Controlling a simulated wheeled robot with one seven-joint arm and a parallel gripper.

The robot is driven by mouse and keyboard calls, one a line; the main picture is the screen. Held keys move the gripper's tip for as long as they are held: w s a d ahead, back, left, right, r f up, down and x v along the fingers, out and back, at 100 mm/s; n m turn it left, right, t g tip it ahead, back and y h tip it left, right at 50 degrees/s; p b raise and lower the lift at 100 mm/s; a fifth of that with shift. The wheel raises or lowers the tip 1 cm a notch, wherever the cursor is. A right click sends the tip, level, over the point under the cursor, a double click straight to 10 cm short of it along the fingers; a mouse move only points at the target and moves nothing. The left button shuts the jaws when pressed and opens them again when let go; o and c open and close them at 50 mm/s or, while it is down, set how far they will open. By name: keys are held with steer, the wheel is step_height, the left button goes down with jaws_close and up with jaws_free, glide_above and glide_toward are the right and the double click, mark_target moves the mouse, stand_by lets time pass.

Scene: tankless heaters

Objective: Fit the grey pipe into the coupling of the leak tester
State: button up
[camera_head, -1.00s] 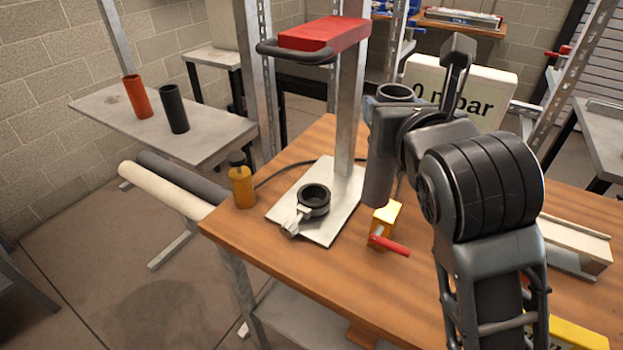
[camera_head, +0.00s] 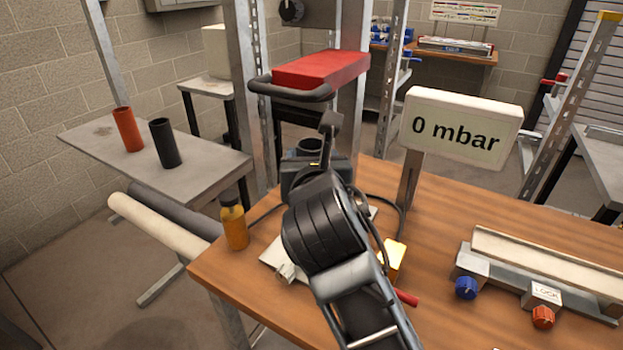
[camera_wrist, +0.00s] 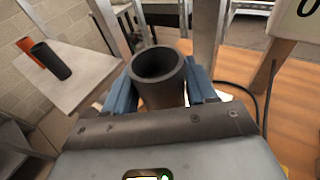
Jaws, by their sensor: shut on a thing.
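The grey pipe (camera_wrist: 160,84) stands upright between the blue-padded fingers of my gripper (camera_wrist: 163,92) in the wrist view, its open end facing up. My gripper is shut on it. In the head view only the dark top rim of the pipe (camera_head: 309,147) shows behind my wrist. The leak tester's pale base plate (camera_head: 272,257) shows at its left edge, with its metal clamp knob (camera_head: 287,272). My arm hides the coupling, so I cannot tell whether the pipe's lower end is in it.
A display (camera_head: 463,126) reads 0 mbar. An amber bottle (camera_head: 234,226) stands left of the plate. A yellow block (camera_head: 396,259) with a red handle is to the right. A rail fixture (camera_head: 540,270) lies farther right. A red pipe (camera_head: 127,130) and black pipe (camera_head: 165,143) stand on a side table.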

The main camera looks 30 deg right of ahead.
steer(key=shift+s+f, duration=0.15)
steer(key=shift+f, duration=2.15)
jaws_close()
steer(key=o, duration=1)
jaws_free()
steer(key=shift+o, duration=0.6)
steer(key=shift+f, duration=0.15)
steer(key=o, duration=0.3)
steer(key=shift+r, duration=0.35)
steer(key=v, duration=1.1)
steer(key=shift+s+a+r+b, duration=0.2)
steer(key=shift+s+r+b, duration=0.1)
steer(key=shift+b, duration=0.1)
